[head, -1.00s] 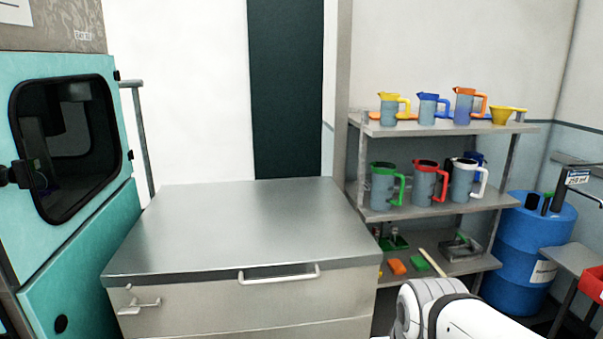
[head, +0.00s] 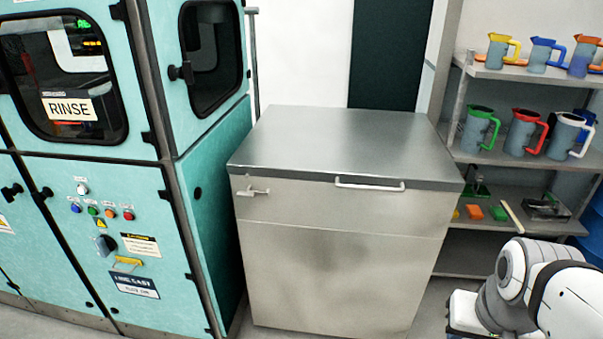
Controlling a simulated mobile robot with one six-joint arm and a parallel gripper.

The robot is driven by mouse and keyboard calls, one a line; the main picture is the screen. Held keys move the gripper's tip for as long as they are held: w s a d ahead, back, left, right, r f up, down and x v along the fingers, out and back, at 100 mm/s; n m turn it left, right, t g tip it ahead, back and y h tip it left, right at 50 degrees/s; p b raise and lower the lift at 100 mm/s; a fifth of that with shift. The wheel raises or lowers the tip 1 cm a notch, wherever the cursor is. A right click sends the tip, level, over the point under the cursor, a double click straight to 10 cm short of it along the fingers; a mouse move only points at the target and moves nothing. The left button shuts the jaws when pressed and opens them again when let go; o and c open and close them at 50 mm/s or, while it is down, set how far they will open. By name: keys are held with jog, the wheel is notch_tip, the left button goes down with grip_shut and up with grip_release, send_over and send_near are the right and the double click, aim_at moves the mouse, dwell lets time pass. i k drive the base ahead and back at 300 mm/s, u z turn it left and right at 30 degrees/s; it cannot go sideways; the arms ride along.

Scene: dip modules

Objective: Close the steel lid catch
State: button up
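The steel lid catch (head: 252,191) is a small latch on the upper left front of a steel cabinet (head: 338,262), just below its lid. The steel lid (head: 345,150) lies flat on top, with a bar handle (head: 369,185) along its front edge. The catch is too small here to tell whether it is fastened. Part of my white and grey arm shows at the lower right, well to the right of the catch. My gripper is not in view.
A teal rinse machine (head: 110,225) with buttons stands close on the cabinet's left. Shelves (head: 510,160) with coloured jugs stand to its right. A blue drum (head: 594,215) shows at the right edge. Grey floor lies in front of the cabinet.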

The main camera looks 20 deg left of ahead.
aim_at(247, 193)
jog(key=u, duration=1.25)
jog(key=i, duration=0.35)
jog(key=u, duration=0.45)
jog(key=k, duration=1.1)
jog(key=z, duration=0.65)
jog(key=i, duration=1)
jog(key=z, duration=0.05)
